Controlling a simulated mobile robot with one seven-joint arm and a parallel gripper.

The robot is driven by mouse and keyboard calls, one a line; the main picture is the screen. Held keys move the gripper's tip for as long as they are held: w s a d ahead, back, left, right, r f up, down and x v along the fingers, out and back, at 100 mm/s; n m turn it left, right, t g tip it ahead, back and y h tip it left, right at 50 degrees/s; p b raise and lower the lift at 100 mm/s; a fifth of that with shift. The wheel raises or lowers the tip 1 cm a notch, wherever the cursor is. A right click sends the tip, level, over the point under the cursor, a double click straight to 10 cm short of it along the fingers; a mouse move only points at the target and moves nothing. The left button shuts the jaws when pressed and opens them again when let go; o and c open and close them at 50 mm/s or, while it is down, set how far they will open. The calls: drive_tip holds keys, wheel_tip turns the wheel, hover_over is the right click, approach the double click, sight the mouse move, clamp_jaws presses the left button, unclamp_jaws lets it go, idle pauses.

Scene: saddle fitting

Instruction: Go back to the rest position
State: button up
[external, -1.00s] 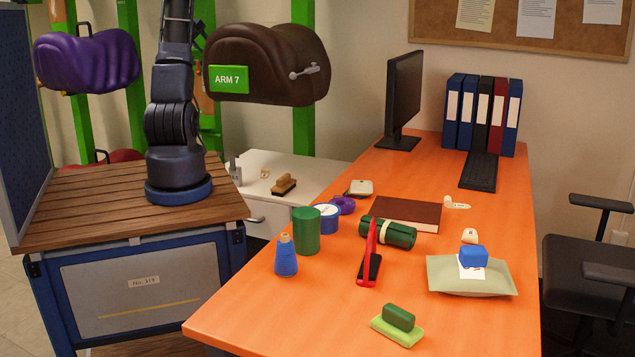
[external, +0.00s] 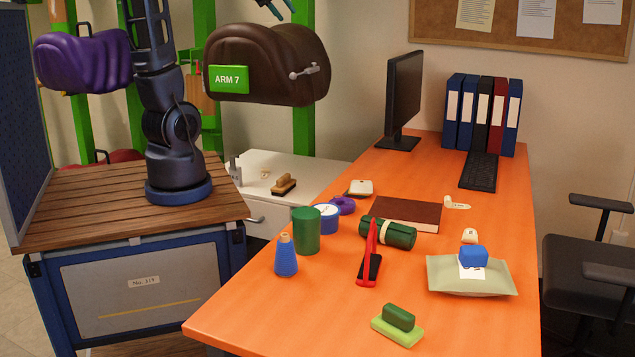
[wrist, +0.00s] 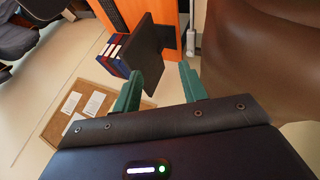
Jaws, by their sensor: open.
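My gripper (wrist: 160,92) shows in the wrist view with its two green fingers apart and nothing between them. In the external view its fingertips (external: 276,8) show at the top edge, above the brown saddle (external: 265,65) with the green ARM 7 label. My arm rises from its round base on the wooden-topped cart (external: 110,205), and its upper part runs out of the picture. In the wrist view the brown saddle (wrist: 265,50) fills the right side, close to the gripper.
A purple saddle (external: 84,60) hangs left of my arm. A white cabinet (external: 305,172) stands below the brown saddle.

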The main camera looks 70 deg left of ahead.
drive_tip(key=s+d+f+m+g, duration=0.1)
drive_tip(key=s+d+f+m, duration=0.2)
drive_tip(key=s+d, duration=0.3)
drive_tip(key=s+d+f+m+g, duration=0.1)
drive_tip(key=s+d+f+m, duration=0.2)
drive_tip(key=d, duration=1.1)
drive_tip(key=s+d+f+m, duration=0.4)
drive_tip(key=s+d+f, duration=0.1)
drive_tip(key=s+d, duration=0.4)
drive_tip(key=shift+s+d+f+g, duration=0.35)
drive_tip(key=shift+d+g, duration=0.05)
drive_tip(key=o, duration=0.4)
drive_tip(key=shift+s+d+f, duration=0.1)
drive_tip(key=shift+s+f, duration=0.1)
drive_tip(key=shift+s, duration=0.05)
drive_tip(key=shift+c, duration=0.2)
drive_tip(key=o, duration=0.9)
